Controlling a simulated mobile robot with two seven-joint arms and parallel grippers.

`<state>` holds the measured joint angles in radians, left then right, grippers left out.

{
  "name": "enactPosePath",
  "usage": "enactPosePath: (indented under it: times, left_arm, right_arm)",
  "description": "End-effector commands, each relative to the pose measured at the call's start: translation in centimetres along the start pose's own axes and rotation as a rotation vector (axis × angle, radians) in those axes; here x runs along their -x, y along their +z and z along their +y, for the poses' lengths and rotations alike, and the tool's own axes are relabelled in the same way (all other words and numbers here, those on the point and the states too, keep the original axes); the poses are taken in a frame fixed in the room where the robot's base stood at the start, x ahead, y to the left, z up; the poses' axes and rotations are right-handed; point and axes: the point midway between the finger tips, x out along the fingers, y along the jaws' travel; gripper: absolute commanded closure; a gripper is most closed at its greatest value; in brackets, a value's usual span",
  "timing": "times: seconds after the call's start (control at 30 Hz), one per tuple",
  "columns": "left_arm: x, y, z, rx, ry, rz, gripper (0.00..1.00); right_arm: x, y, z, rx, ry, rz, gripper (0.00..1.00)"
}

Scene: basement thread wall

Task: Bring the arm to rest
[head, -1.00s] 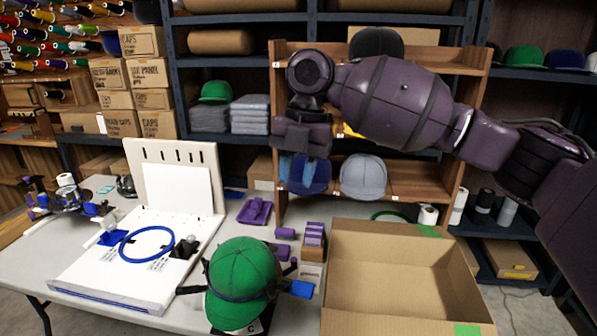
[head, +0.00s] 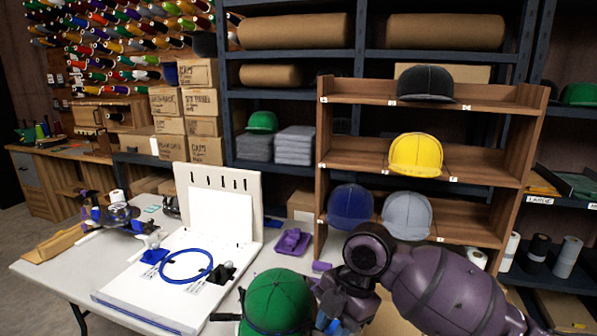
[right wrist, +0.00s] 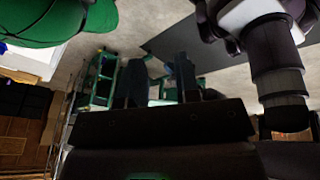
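My right arm comes in from the right in the head view, and its gripper (head: 343,306) is low over the table beside the green cap (head: 277,300). The fingertips are hard to make out there. In the right wrist view the two dark fingers of the right gripper (right wrist: 161,82) stand apart with nothing held between them. A green cap (right wrist: 60,22) shows at the upper left of that view. My left gripper is in neither view.
The wooden shelf (head: 330,140) holds black (head: 426,84), yellow (head: 416,155), blue (head: 350,206) and grey (head: 407,215) caps. A white board with a blue hoop (head: 187,266) lies on the table (head: 60,265). My arm largely covers the cardboard box.

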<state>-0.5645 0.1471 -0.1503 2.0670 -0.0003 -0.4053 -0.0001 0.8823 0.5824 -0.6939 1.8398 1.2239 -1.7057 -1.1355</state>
Motion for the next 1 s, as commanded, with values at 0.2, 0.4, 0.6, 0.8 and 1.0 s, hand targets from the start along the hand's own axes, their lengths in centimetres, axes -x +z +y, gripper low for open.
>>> enactPosePath:
  times: [0.2, 0.4, 0.6, 0.8, 1.0]
  left_arm:
    - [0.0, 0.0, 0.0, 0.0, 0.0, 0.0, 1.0]
    - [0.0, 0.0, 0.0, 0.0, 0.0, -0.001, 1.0]
    - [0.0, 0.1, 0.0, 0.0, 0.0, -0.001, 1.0]
    - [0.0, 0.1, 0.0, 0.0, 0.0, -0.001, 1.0]
    - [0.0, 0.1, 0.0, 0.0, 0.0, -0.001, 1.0]
  right_arm:
    - [-5.1, -0.7, -3.7, -0.238, 0.076, 0.042, 0.7]
    - [-8.3, -0.9, -7.3, -0.495, 0.151, 0.067, 0.7]
    - [-10.7, -0.8, -11.4, -0.783, 0.224, 0.08, 0.7]
    - [-12.2, -0.2, -16.3, -1.098, 0.292, 0.07, 0.7]
    - [-13.1, 0.6, -22.2, -1.432, 0.361, 0.025, 0.7]
